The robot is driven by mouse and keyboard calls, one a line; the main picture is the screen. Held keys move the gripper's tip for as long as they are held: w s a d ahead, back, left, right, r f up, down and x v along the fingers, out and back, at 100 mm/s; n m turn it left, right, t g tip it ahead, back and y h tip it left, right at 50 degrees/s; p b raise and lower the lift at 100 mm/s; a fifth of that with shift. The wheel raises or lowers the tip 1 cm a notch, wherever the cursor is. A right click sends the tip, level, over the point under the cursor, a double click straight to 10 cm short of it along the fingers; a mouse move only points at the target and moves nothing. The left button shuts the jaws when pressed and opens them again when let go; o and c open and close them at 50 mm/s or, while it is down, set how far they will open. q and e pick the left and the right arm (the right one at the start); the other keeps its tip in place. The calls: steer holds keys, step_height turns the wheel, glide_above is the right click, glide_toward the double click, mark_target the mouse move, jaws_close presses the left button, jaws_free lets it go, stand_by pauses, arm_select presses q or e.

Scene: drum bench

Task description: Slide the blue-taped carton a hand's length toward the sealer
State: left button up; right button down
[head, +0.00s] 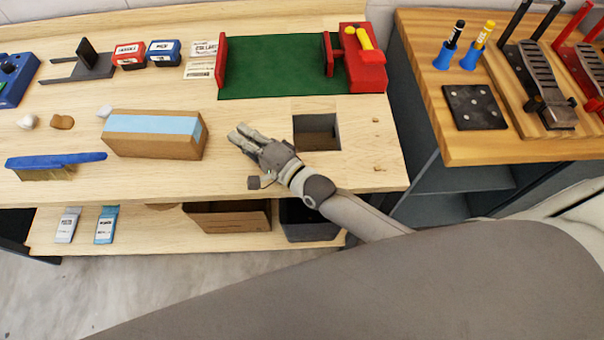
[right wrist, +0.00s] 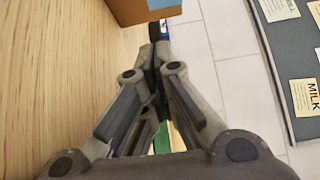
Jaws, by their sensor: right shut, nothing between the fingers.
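The blue-taped carton (head: 152,146) is a brown box lying flat on the bench, with a wide light-blue strip along its top. Its lower part also shows at the top of the right wrist view (right wrist: 140,12). My right gripper (head: 237,134) is shut and empty, just right of the carton's right end, with a small gap between them. In the right wrist view its fingers (right wrist: 154,60) are closed together, pointing toward the carton. A red frame with a green bed (head: 270,65), which looks like the sealer, stands behind and to the right. My left gripper is out of view.
A square opening (head: 318,140) is cut in the bench right of my gripper. A blue brush (head: 55,160) lies left of the carton, with small lumps (head: 62,122) behind it. Red (head: 128,55) and blue (head: 163,53) boxes stand farther back. Bare bench lies between carton and green bed.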

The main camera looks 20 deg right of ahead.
steer(key=v, duration=0.2)
steer(key=b+v, duration=0.1)
steer(key=v, duration=0.2)
steer(key=shift+s+f, duration=0.15)
steer(key=shift+f, duration=0.05)
steer(key=b+v, duration=0.2)
steer(key=v, duration=0.9)
steer(key=shift+d+r, duration=0.1)
steer(key=shift+d, duration=0.1)
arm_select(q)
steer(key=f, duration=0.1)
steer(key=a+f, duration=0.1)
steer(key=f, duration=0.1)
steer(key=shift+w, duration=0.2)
arm_select(e)
steer(key=shift+s, duration=0.15)
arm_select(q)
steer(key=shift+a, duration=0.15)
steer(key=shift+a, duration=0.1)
